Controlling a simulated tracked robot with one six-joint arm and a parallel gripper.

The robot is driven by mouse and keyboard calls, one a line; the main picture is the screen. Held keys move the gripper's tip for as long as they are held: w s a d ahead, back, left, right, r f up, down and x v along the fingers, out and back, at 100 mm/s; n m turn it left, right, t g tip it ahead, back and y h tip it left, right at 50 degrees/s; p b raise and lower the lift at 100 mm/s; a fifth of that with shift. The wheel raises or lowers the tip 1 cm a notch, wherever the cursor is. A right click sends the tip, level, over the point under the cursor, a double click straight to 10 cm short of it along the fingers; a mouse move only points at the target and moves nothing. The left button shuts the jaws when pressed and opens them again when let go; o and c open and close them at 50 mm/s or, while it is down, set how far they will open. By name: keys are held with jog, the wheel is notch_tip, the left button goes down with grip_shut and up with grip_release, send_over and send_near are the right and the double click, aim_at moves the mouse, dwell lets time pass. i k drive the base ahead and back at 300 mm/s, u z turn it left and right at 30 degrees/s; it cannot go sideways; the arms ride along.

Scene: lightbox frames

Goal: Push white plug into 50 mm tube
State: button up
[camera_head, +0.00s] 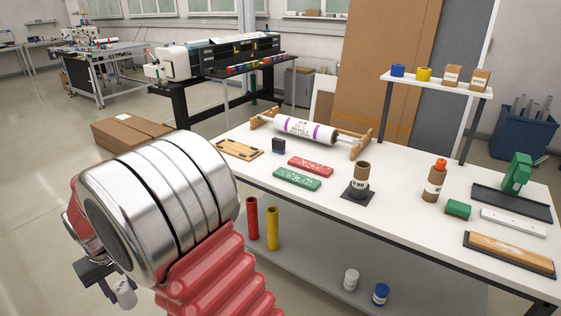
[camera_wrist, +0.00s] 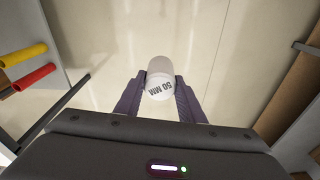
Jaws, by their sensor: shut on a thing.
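My gripper (camera_wrist: 160,84) is shut on a white plug (camera_wrist: 160,70) marked "50 MM"; the purple fingers hold it from both sides above the bare floor. The held plug also shows at the lower left of the head view (camera_head: 125,292), beside my arm and well away from the table. A brown cardboard tube (camera_head: 362,173) with a white label stands upright in a black square-based holder (camera_head: 357,194) on the white table. Its top is open and empty as far as I see. Its label is too small to read.
Below, the grey shelf (camera_head: 300,268) holds a pale cap (camera_head: 351,278), a blue cap (camera_head: 380,293), and red and yellow tubes (camera_head: 272,228).

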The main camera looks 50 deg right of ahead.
aim_at(362, 169)
jog(key=z, duration=0.65)
jog(key=i, duration=0.15)
jog(key=u, duration=1.1)
jog(key=k, duration=1.35)
jog(key=z, duration=0.75)
jog(key=i, duration=0.65)
jog(key=z, duration=0.75)
jog(key=i, duration=0.65)
jog(key=z, duration=0.1)
